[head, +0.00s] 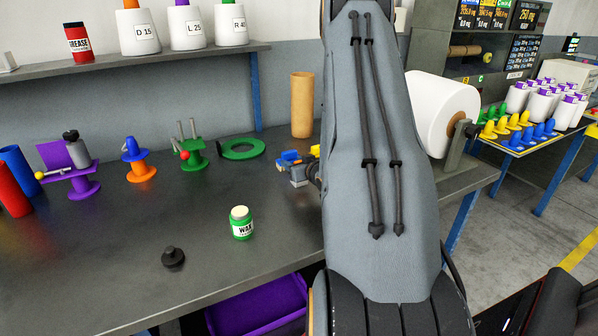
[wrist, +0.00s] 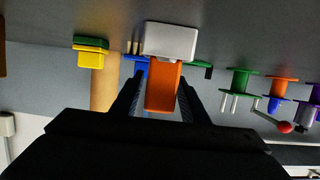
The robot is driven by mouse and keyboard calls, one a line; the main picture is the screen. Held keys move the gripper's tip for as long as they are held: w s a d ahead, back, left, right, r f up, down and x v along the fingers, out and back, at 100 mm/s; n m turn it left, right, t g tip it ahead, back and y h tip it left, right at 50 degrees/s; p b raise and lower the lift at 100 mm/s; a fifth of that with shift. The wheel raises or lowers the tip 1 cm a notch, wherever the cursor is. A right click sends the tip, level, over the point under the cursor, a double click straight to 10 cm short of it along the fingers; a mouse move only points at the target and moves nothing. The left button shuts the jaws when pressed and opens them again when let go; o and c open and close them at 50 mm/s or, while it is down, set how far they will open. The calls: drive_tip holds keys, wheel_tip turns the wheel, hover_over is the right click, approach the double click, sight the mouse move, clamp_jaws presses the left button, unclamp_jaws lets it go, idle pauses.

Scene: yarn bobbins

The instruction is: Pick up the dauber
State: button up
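A block with an orange upper part and a pale grey base stands in the wrist view (wrist: 163,88), which looks upside down. I take it for the dauber, though no label shows. My gripper (wrist: 158,95) is open, its two dark fingers on either side of the orange part. A narrow gap shows at the left finger; whether the right finger touches is unclear. In the head view my arm hides most of my gripper, and a small grey block (head: 298,174) shows beside it.
Blue and yellow blocks (head: 289,157) lie close by; a green and yellow block (wrist: 90,52) shows in the wrist view. A cardboard tube (head: 302,105) stands behind. A wax jar (head: 241,223) and black knob (head: 173,257) stand in front. Coloured spool holders (head: 140,165) line the left.

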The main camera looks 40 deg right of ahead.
drive_tip(key=c, duration=0.8)
drive_tip(key=shift+c, duration=0.2)
drive_tip(key=shift+r, duration=0.1)
wheel_tip(320, 180, up, 10)
drive_tip(key=b, duration=0.1)
